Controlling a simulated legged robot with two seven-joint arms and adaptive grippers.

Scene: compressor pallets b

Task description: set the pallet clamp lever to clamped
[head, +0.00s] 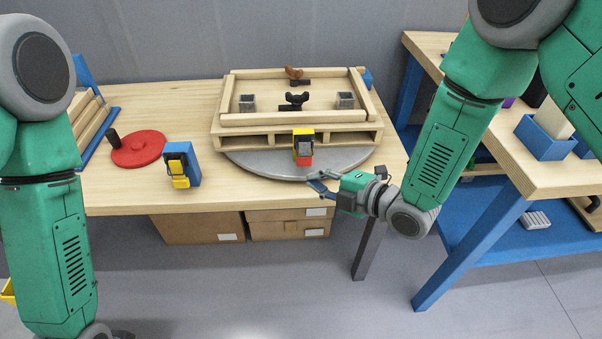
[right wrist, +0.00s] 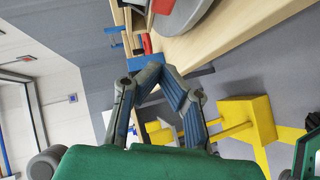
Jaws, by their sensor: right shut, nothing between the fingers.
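A wooden pallet (head: 240,138) with a raised frame sits on a grey round turntable (head: 250,160) on the wooden table. At its front is a small yellow, black and red unit with a grey front piece (head: 304,147), which may be the clamp. Its lever setting is too small to tell. My right gripper (head: 314,184) is shut and empty, just in front of the table edge, below and slightly right of that unit, apart from it. In the right wrist view its fingers (right wrist: 152,66) meet at the tips. My left gripper is out of view; only its arm shows.
A blue block with a yellow lever (head: 180,166) and a red disc with a black knob (head: 138,148) lie left of the turntable. Cardboard boxes (head: 288,223) sit below the table. A blue-framed bench (head: 540,180) stands at the right.

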